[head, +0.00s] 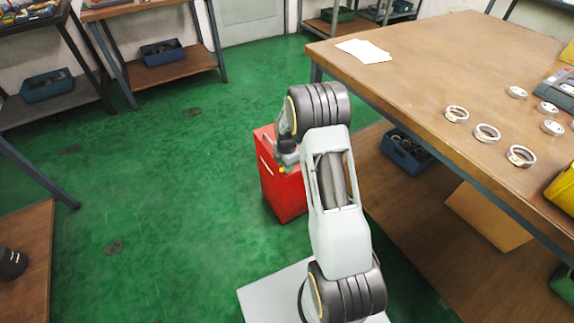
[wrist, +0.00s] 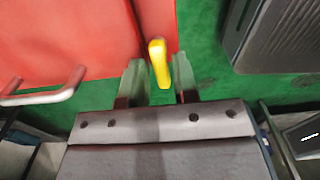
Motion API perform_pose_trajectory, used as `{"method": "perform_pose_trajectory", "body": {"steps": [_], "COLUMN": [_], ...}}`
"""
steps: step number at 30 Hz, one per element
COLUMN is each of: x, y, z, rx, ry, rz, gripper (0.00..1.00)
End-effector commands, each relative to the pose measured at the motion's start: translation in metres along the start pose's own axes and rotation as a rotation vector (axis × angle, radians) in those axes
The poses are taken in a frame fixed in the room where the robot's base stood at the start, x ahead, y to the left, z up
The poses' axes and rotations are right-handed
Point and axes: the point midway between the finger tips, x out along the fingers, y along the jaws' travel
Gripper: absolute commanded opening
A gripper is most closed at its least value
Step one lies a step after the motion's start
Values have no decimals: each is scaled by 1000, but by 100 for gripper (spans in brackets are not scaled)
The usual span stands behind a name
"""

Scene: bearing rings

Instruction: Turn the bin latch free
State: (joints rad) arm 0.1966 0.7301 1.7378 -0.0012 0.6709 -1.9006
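The red bin (head: 284,196) stands on the green floor, partly hidden behind my arm in the head view. In the wrist view its red face (wrist: 70,35) fills the upper left. The yellow latch (wrist: 158,62) sits at the bin's right edge, roughly upright in the picture. My gripper (wrist: 159,75) is open, with one finger on each side of the latch. Narrow gaps seem to show between the latch and the fingers. In the head view my gripper (head: 287,160) is at the bin's upper part, and its fingers are mostly hidden.
A silver handle (wrist: 45,92) sticks out of the bin's face, left of my gripper. A wooden workbench (head: 430,75) with several bearing rings (head: 487,133) stands to the right, with a blue bin (head: 405,152) on its lower shelf. The floor (head: 170,190) to the left is clear.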

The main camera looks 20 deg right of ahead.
Motion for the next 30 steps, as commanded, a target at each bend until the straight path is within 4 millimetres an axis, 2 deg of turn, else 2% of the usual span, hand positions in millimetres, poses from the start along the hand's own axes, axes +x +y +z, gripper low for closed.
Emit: {"method": "perform_pose_trajectory", "body": {"steps": [1,4,11,14,17,30], "x": [0,0,0,-7,-21,-108], "y": [0,0,0,0,0,0], "z": [0,0,-1,-1,0,0], "rx": [0,1,1,2,2,1], "ry": [0,1,1,1,0,0], "rz": [-1,-1,-2,-1,1,1], "gripper": [32,40,40,40,40,40]}}
